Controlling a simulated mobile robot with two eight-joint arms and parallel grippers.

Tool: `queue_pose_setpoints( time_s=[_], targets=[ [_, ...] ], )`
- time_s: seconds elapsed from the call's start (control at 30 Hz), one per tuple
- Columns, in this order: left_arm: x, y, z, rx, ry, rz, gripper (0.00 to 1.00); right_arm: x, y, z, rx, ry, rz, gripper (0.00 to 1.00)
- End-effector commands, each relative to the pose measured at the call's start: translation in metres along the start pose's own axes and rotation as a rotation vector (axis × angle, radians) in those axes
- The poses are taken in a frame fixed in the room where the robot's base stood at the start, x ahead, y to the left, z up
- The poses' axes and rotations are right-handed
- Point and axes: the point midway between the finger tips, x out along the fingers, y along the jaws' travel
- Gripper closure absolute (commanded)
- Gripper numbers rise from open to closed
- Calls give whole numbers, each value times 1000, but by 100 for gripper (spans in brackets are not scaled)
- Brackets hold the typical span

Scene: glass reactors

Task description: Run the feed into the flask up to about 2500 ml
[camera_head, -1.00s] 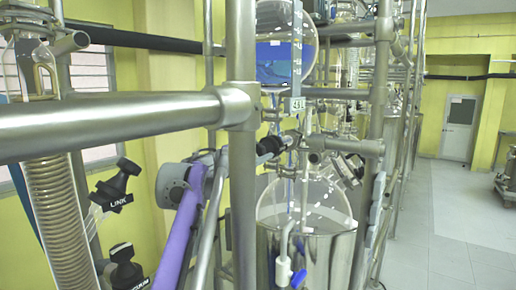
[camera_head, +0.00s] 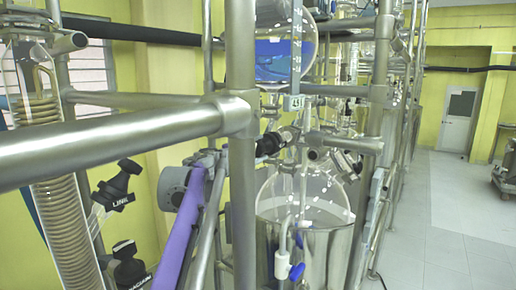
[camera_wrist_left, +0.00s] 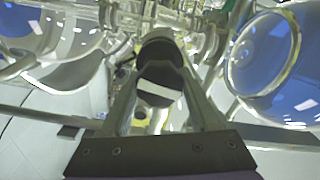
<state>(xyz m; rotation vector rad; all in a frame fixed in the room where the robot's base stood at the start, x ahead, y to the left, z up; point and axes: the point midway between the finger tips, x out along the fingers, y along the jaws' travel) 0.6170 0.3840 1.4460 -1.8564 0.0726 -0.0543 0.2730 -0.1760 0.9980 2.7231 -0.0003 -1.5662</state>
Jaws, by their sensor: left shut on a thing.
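A round glass vessel with blue liquid (camera_head: 285,60) hangs upper middle in the head view, behind a grey scale strip (camera_head: 296,45). Below it, a clear round flask (camera_head: 305,190) sits in a steel pot (camera_head: 325,258). I see no blue liquid in that flask. A black valve handle (camera_head: 269,144) lies between them, left of the glass tubing. My left gripper (camera_wrist_left: 162,95) is shut on this handle (camera_wrist_left: 160,80) in the left wrist view. In the head view a steel post partly hides the gripper. My right gripper is not in view.
A thick steel rail (camera_head: 110,135) and post (camera_head: 240,140) cross the near view. A coiled condenser (camera_head: 60,200) and black-handled valves (camera_head: 115,188) stand left. A blue-handled tap (camera_head: 296,271) is below the flask. Open floor (camera_head: 440,220) lies right.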

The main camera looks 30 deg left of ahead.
Motion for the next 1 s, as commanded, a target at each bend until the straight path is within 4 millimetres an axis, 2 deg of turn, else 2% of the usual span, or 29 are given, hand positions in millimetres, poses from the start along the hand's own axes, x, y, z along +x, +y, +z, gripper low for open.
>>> queue_pose_setpoints(
  time_s=[0.67, 0.7, 0.83, 1.0],
  targets=[
    [0, 0, 0, 54, 1, -1, 94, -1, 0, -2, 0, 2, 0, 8],
    [0, 0, 0, 54, 1, -1, 31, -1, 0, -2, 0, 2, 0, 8],
    [0, 0, 0, 54, 1, 0, 8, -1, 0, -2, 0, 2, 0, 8],
    [0, 0, 0, 54, 0, 0, 8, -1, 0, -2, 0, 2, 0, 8]
  ],
)
